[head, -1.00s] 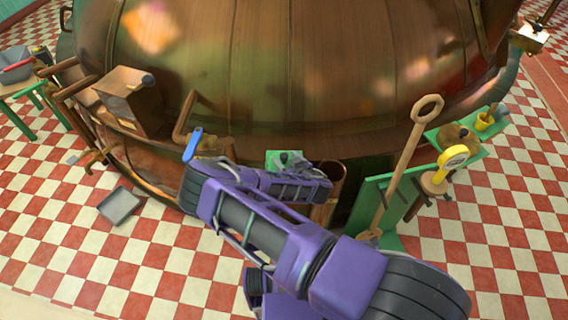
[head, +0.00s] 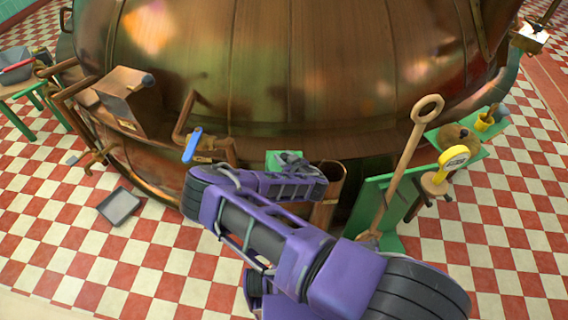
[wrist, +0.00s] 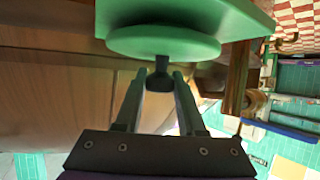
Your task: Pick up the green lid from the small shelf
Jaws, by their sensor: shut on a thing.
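The green lid (wrist: 163,42) is a round disc with a dark knob (wrist: 160,76) in the wrist view. My gripper (wrist: 157,88) is shut on this knob, with one finger on each side. The lid lies over the green small shelf (wrist: 250,14); I cannot tell whether it still touches it. In the head view a corner of the green shelf (head: 271,158) shows against the kettle, and my purple arm hides most of the lid.
The big copper kettle (head: 290,70) fills the back. A blue-handled valve (head: 192,145) stands left of the shelf, and an open copper tube (head: 330,185) right of it. A wooden paddle (head: 408,165) leans by a green stand. A grey tray (head: 119,206) lies on the floor.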

